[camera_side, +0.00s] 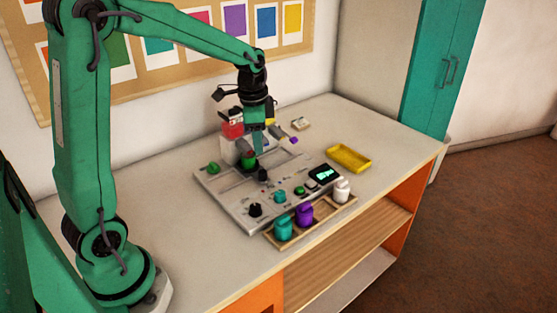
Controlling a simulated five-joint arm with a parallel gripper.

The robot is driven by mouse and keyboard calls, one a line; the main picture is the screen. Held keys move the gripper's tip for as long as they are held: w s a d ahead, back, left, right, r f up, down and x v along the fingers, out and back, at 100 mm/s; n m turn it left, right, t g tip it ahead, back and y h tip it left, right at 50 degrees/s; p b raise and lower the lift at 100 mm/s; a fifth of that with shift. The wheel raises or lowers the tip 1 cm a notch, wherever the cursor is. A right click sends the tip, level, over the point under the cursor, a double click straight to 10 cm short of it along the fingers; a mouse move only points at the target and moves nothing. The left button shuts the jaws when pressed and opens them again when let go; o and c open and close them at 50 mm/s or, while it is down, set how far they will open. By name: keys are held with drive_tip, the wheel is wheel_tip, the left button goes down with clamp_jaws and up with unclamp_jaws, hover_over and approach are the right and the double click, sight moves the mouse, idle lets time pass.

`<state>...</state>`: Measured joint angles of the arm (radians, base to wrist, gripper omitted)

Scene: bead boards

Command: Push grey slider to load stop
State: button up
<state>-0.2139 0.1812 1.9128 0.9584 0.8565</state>
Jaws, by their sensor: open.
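A light grey control panel (237,205) lies on the table, with slots and several knobs. I cannot clearly pick out the grey slider or the load stop at this size. A small dark knob (263,175) stands near the panel's middle, and a green knob (213,168) is at its left end. My gripper (257,148) points down over the back of the panel, open, with its fingertips close above the parts there. Whether it touches anything is not clear. Nothing is seen held in it.
A white unit with a red container (232,124) stands behind my gripper. A grey rod with a purple tip (293,140) is to its right. A wooden tray (317,217) in front holds teal, purple and white jars. A yellow tray (349,158) lies right; table beyond is clear.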

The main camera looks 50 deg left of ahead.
drive_tip(key=m+g, duration=0.1)
drive_tip(key=m, duration=0.1)
hover_over(263, 171)
wheel_tip(263, 171, down, 5)
drive_tip(key=shift+s, duration=0.15)
drive_tip(key=shift+f, duration=3.9)
clamp_jaws()
